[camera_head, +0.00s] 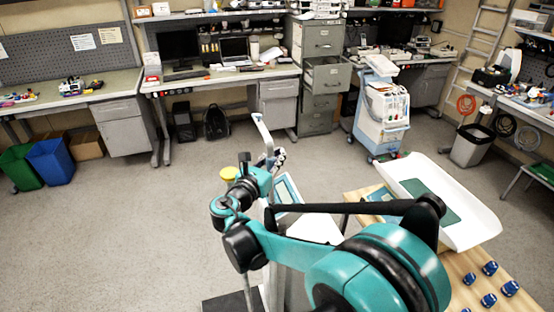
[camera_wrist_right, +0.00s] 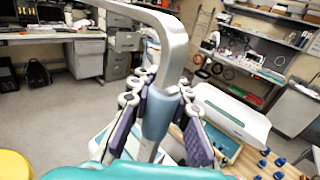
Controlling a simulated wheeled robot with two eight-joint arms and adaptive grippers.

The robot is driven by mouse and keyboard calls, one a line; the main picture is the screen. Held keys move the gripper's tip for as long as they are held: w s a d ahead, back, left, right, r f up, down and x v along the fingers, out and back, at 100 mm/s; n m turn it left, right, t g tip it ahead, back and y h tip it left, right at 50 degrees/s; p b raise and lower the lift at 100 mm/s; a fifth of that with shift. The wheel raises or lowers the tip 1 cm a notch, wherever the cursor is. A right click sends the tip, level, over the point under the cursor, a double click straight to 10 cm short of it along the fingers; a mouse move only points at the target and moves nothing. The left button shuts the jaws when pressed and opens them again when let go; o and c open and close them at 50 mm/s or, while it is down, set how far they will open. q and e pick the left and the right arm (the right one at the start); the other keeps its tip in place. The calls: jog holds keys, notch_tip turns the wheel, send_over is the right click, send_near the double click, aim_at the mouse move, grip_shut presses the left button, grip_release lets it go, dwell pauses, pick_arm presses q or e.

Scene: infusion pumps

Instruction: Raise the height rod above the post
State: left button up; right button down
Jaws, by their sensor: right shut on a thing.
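The height rod (camera_head: 261,130) is a pale grey bar standing upright, its top bent over to one side. In the right wrist view the rod (camera_wrist_right: 174,45) rises between the fingers and has a blue sleeve (camera_wrist_right: 157,115) at the grip. My right gripper (camera_head: 272,158) is shut on the rod at this sleeve, its purple pads on either side in the wrist view (camera_wrist_right: 160,105). The post (camera_head: 270,285) is a pale upright below, largely hidden by my teal right arm. Where rod and post meet is hidden. My left gripper is not in view.
A wooden table (camera_head: 455,292) at the lower right bears a white baby-scale tray (camera_head: 478,222) and several small blue items (camera_head: 489,268). A wheeled medical cart (camera_head: 383,110) stands behind. A yellow round thing (camera_head: 229,173) is left of the gripper. The floor (camera_head: 110,230) at left is clear.

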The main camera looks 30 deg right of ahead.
jog(key=shift+r, duration=0.5)
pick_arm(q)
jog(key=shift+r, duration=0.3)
pick_arm(e)
jog(key=c, duration=1.4)
grip_release()
jog(key=shift+c, duration=0.2)
jog(key=v, duration=1.2)
jog(key=shift+d+f, duration=0.1)
jog(key=shift+f, duration=0.05)
